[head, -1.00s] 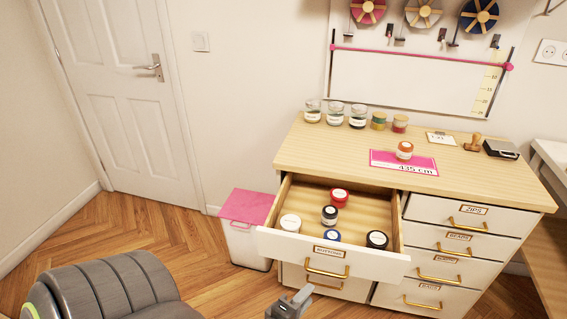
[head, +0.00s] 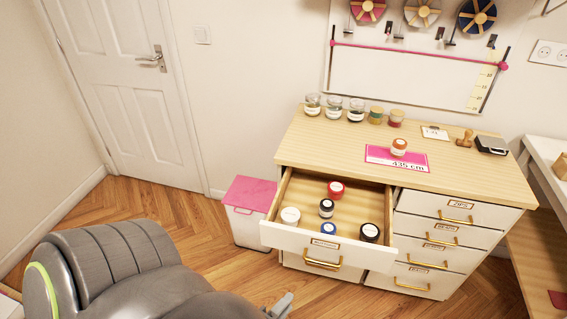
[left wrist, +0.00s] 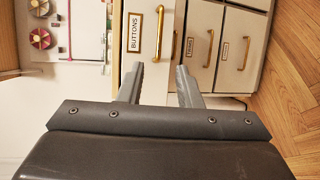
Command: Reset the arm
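My left arm comes in along the bottom left of the head view. My left gripper (head: 280,305) is at the bottom edge there, low in front of the dresser and below the open drawer. In the left wrist view its two fingers (left wrist: 158,85) are apart with nothing between them. Beyond them is the drawer front labelled BUTTONS (left wrist: 134,70), with its brass handle (left wrist: 159,33). The gripper looks apart from the handle. My right gripper is not in view.
The open drawer (head: 320,241) juts from the wooden dresser (head: 330,148) and holds several lidded jars. A pink-lidded bin (head: 249,195) stands left. Floor on the left is clear.

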